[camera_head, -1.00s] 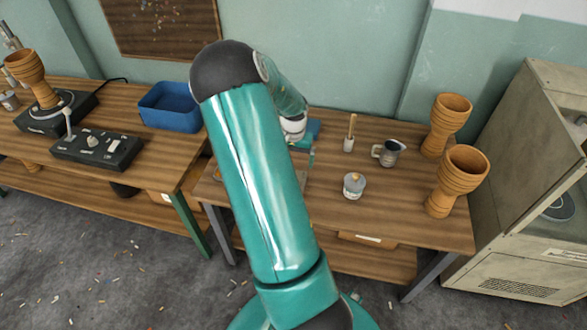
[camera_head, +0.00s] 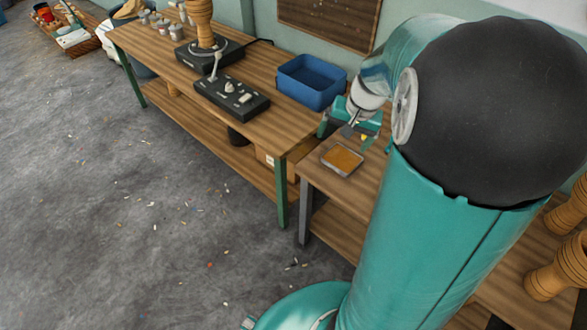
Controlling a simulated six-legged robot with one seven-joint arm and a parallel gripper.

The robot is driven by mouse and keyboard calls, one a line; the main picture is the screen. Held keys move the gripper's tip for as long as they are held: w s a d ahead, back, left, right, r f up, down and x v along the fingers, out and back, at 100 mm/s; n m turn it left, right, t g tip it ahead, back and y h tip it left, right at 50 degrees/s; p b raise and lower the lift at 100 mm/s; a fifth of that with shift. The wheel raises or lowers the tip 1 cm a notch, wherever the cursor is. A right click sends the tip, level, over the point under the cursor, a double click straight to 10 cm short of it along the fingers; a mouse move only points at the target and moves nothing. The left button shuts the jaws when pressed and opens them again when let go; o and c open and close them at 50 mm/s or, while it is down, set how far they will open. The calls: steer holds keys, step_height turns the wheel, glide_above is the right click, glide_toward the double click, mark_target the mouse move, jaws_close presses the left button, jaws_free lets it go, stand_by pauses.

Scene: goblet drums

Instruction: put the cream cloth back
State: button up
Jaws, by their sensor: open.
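I cannot make out the cream cloth for certain. My gripper (camera_head: 357,128) is open, over the left end of the right table, past a shallow tray (camera_head: 342,160) with an orange-brown inside. My arm partly hides the gripper and most of that table. I see nothing held between the fingers, though they show only in part.
On the left table stand a blue bin (camera_head: 311,82), a black control box (camera_head: 232,98) and a wooden goblet drum (camera_head: 200,22) on a black turntable unit. Goblet drums (camera_head: 555,268) show at the right. The grey floor (camera_head: 130,220) at left is mostly clear, with small scattered chips.

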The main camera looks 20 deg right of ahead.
steer(key=s+a+r+n+t, duration=0.1)
steer(key=s+a+r+n, duration=0.1)
steer(key=a, duration=0.4)
steer(key=s+a+r+n+t, duration=0.1)
steer(key=s+a+r+n, duration=0.2)
steer(key=s+a+r, duration=0.2)
steer(key=s+a+r+n+t+h, duration=0.1)
steer(key=s+a+r+n, duration=0.1)
steer(key=s+a+r, duration=0.2)
steer(key=s+a, duration=0.2)
steer(key=a, duration=0.2)
steer(key=shift+a+n, duration=0.25)
steer(key=shift+n, duration=0.15)
